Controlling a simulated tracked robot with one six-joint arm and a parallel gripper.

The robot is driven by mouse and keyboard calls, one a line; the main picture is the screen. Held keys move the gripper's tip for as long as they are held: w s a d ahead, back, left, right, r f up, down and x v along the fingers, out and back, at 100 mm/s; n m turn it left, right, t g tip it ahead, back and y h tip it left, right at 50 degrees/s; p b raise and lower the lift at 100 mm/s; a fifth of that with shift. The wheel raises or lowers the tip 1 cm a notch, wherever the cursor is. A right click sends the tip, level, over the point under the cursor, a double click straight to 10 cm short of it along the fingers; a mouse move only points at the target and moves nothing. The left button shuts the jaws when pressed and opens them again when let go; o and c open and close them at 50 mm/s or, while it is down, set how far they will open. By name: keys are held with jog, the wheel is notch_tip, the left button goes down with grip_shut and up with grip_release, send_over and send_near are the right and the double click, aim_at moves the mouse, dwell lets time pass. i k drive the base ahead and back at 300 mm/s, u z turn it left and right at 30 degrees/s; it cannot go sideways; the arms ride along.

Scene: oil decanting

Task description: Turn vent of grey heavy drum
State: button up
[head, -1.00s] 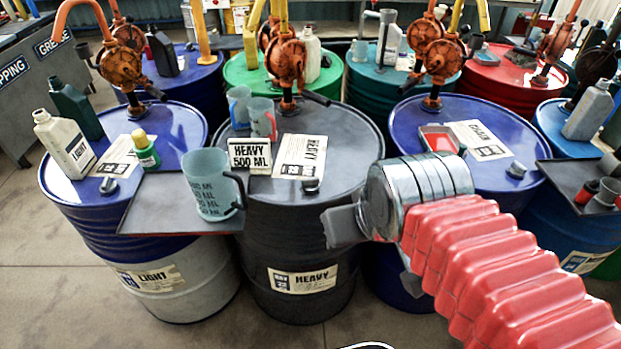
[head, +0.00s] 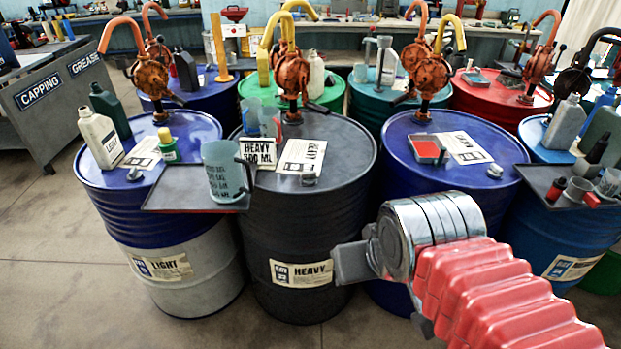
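The grey heavy drum (head: 298,240) stands in the middle, with a HEAVY label on its side. Its vent (head: 309,179) is a small grey cap on the lid's front part, just below the flat HEAVY label. My gripper (head: 388,288) is to the right of the vent and nearer to me, in front of the drum's right side and apart from the vent. Its two dark grey fingers show apart, with nothing visible between them; the wrist partly hides the farther one.
A clear measuring jug (head: 223,172) stands on a dark tray (head: 165,199) at the drum's left front. A HEAVY 500 ML sign (head: 258,152) and an orange pump (head: 292,78) are on the lid. A blue drum (head: 398,150) stands close on the right.

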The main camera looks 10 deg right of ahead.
aim_at(310, 176)
jog(key=u, duration=0.45)
jog(key=i, duration=1.15)
jog(key=u, duration=0.05)
